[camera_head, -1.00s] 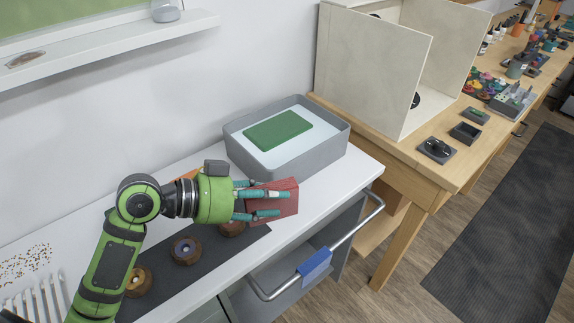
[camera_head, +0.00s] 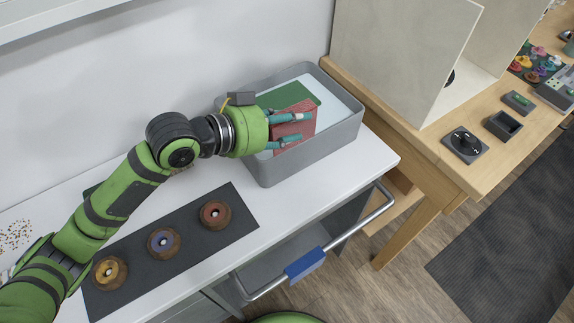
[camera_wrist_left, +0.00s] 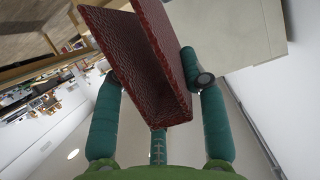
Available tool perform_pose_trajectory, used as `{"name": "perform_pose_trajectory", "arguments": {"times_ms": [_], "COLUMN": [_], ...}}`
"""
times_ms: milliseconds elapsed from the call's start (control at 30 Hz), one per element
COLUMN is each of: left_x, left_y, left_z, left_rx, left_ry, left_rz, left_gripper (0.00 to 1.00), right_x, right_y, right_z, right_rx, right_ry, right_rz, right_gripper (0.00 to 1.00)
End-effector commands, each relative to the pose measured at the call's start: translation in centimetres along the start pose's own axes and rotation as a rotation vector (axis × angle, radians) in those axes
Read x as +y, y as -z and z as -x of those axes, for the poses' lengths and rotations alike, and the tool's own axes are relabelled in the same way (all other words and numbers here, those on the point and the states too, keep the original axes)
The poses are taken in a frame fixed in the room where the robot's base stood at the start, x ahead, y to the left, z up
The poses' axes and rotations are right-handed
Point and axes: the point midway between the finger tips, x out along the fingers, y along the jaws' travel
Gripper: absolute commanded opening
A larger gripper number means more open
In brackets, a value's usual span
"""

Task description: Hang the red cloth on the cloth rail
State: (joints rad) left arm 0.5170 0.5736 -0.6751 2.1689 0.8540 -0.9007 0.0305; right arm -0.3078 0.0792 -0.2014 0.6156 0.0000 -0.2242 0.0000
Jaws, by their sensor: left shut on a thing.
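The red cloth (camera_head: 294,122) is folded and held in my left gripper (camera_head: 290,130), over the grey basin on the white bench. In the left wrist view the red cloth (camera_wrist_left: 150,60) shows as a folded piece with two flaps, between the teal fingers of my left gripper (camera_wrist_left: 158,110). The cloth rail (camera_head: 340,245) is a metal bar along the front of the bench, with a blue cloth (camera_head: 306,265) hanging on it. My right gripper is not in view.
The grey basin (camera_head: 345,138) holds pale liquid and a green block (camera_head: 290,95). A dark mat (camera_head: 190,270) carries round wooden holders (camera_head: 164,242). A wooden table (camera_head: 440,165) with a tall pale panel (camera_head: 400,60) stands at the right. The rail's upper right part is bare.

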Motion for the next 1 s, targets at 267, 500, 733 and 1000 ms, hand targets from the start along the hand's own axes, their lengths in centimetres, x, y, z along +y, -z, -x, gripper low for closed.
{"name": "perform_pose_trajectory", "arguments": {"times_ms": [267, 500, 733, 1000], "left_x": [0.0, 0.1, 0.0, 0.0], "left_y": [-3.1, -5.5, -8.4, -8.9], "left_z": [-1.2, -2.2, -3.4, -3.6], "left_rx": [-0.004, -0.003, -0.003, 0.001], "left_ry": [-0.001, -0.001, 0.000, 0.001], "left_rz": [0.006, 0.003, 0.002, 0.000], "left_gripper": [0.09, 0.09, 0.09, 0.09], "right_x": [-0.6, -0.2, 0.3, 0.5], "right_y": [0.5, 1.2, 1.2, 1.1], "right_z": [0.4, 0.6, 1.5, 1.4], "right_rx": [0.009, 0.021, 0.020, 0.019], "right_ry": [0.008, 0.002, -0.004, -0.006], "right_rz": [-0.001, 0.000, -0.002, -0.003], "right_gripper": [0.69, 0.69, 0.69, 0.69]}}
